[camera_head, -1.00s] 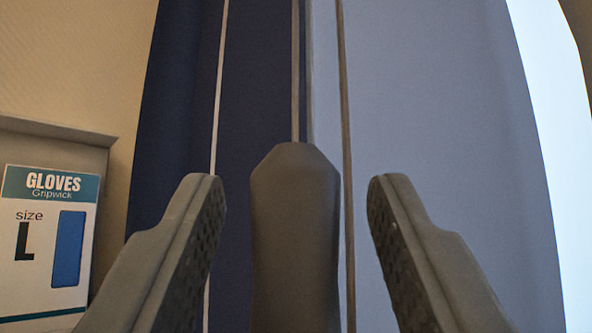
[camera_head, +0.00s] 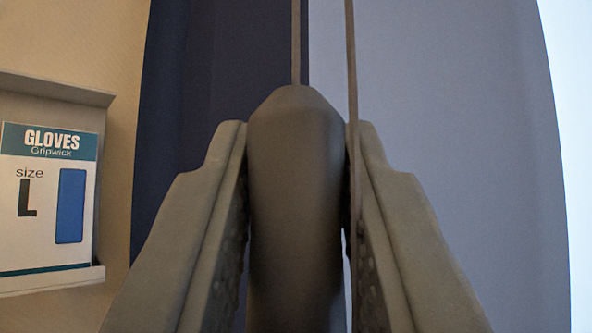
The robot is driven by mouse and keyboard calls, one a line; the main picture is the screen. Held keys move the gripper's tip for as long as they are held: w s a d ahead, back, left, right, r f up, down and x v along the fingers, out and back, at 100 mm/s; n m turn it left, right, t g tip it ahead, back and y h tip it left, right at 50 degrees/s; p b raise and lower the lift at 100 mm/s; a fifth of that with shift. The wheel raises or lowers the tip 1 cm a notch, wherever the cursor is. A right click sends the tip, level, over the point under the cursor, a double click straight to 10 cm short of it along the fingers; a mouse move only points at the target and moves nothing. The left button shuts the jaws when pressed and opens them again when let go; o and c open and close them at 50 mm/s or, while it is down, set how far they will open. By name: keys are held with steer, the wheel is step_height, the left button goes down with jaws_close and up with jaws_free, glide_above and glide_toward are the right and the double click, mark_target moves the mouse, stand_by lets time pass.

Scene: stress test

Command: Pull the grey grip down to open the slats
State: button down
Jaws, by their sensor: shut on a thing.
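The grey grip (camera_head: 295,190) hangs upright on a thin cord (camera_head: 296,42) in the middle of the camera_head view. My gripper (camera_head: 296,140) is shut on the grip, with one finger against its left side and one against its right. The top of the grip rises above the fingertips and its lower end runs out of the picture. No slats can be made out; behind the grip is a surface that is dark blue at left and pale grey-blue at right.
A second thin cord (camera_head: 351,65) hangs just right of the grip and passes in front of my right finger. At the left, a glove box (camera_head: 48,200) marked size L sits in a grey holder (camera_head: 50,88) on the beige wall. A bright strip (camera_head: 568,60) lies at the far right.

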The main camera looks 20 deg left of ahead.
step_height(320, 180, down, 23)
steer(key=shift+r, duration=0.15)
steer(key=c, duration=1.2)
jaws_free()
steer(key=shift+c, duration=0.2)
steer(key=v, duration=1.7)
steer(key=shift+s+d, duration=0.1)
steer(key=shift+s, duration=0.05)
